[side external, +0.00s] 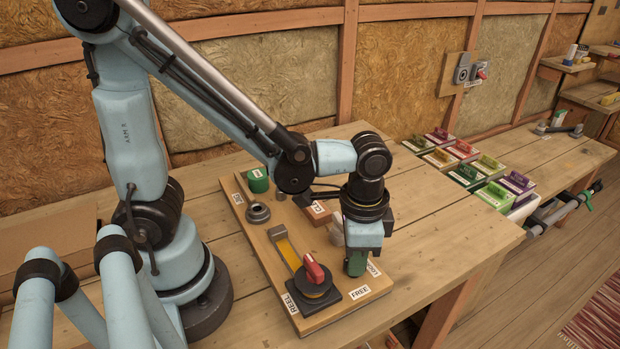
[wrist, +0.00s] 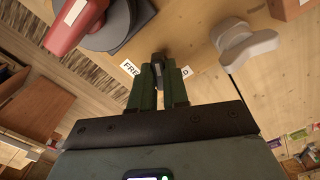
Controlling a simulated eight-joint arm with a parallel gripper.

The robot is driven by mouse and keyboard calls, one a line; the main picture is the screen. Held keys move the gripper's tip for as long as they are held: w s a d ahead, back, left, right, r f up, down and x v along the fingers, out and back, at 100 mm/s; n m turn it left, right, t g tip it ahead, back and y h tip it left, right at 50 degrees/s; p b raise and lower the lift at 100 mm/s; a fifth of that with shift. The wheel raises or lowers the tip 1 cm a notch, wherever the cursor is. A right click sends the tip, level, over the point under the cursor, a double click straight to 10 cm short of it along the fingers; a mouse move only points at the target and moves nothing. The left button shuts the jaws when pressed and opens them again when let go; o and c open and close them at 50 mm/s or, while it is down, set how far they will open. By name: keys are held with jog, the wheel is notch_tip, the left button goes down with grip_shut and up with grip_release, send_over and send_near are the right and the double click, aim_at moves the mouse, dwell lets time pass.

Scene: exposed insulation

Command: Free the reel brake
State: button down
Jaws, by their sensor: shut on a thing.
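The brake board (side external: 255,243) lies on the bench, with a FREE label (side external: 360,292) and a LOCKED label (side external: 374,268) at its near right end. My gripper (side external: 356,268) points down at the board between these labels. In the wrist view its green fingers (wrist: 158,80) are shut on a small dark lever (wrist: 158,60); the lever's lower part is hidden. A red handle (side external: 314,270) on a dark round base sits left of the gripper, by the REEL label (side external: 291,303). A yellow strip (side external: 287,252) runs from it. The red handle also shows in the wrist view (wrist: 68,28).
A pale winged knob (wrist: 240,45) stands close to the right of the fingers in the wrist view. A green cylinder (side external: 257,180) and a grey ring (side external: 258,214) are on the board's far left. Several coloured blocks (side external: 466,150) lie further right. The bench between is clear.

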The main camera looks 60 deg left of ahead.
jog(key=c, duration=1.1)
grip_release()
jog(key=shift+r, duration=0.1)
notch_tip(320, 180, up, 12)
jog(key=shift+f, duration=0.1)
jog(key=a+n+t, duration=0.1)
jog(key=a+t, duration=0.1)
jog(key=a, duration=0.1)
jog(key=w+a+f+n+t, duration=0.1)
jog(key=a+n+t, duration=0.1)
jog(key=a, duration=0.1)
jog(key=a+f+n+t, duration=0.1)
jog(key=a+n+t, duration=0.1)
jog(key=a, duration=0.1)
jog(key=shift+w+f, duration=0.2)
jog(key=shift+w, duration=0.2)
jog(key=shift+w+a+n+t, duration=0.1)
jog(key=shift+a+n+t, duration=0.3)
jog(key=shift+a+t, duration=0.15)
